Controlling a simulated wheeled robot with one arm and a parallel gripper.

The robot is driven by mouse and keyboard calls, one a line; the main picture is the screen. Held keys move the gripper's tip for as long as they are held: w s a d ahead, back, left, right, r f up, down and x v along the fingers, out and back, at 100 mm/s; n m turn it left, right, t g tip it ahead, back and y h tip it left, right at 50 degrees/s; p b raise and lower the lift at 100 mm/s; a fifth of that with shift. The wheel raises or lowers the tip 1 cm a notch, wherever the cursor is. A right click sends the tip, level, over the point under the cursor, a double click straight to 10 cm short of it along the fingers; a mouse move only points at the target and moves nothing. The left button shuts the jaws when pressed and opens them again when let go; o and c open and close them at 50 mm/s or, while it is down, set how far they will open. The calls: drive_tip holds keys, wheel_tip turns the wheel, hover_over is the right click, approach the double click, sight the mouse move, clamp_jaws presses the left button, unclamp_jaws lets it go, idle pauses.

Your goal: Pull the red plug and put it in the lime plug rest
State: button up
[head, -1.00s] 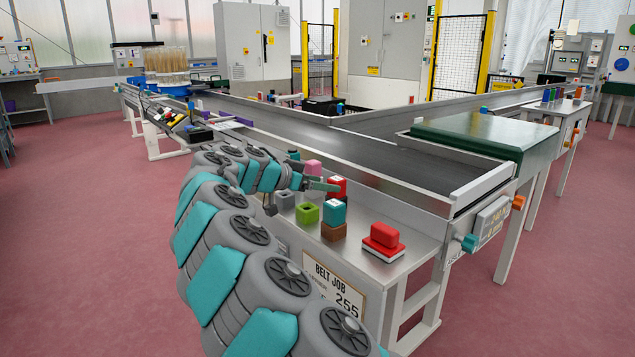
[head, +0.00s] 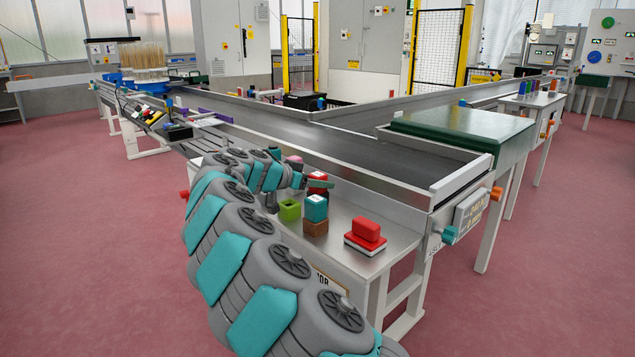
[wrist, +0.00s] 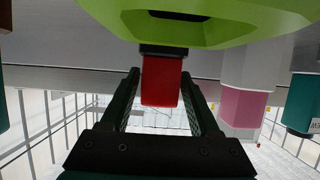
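The red plug (wrist: 160,80) stands between my fingers in the wrist view, with a dark part at its base. In the head view it shows behind the teal plug (head: 316,207), partly covered by a finger. My gripper (wrist: 160,78) is around it, one finger on each side, with narrow gaps that look open. Contact at the fingertips is hard to judge. The lime plug rest (head: 289,210) is left of the teal plug on the metal table. It fills the top of the wrist view (wrist: 200,28), close to the camera, with a dark opening.
The teal plug sits on a brown block (head: 315,228). A red block on a white base (head: 366,235) stands at the right of the metal table (head: 345,258). A pink piece (wrist: 243,107) is beside my fingers in the wrist view. The conveyor (head: 345,160) runs behind.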

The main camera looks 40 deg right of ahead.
clamp_jaws()
drive_tip(key=shift+c, duration=1.2)
unclamp_jaws()
clamp_jaws()
drive_tip(key=shift+r, duration=0.65)
drive_tip(key=shift+o, duration=0.2)
unclamp_jaws()
clamp_jaws()
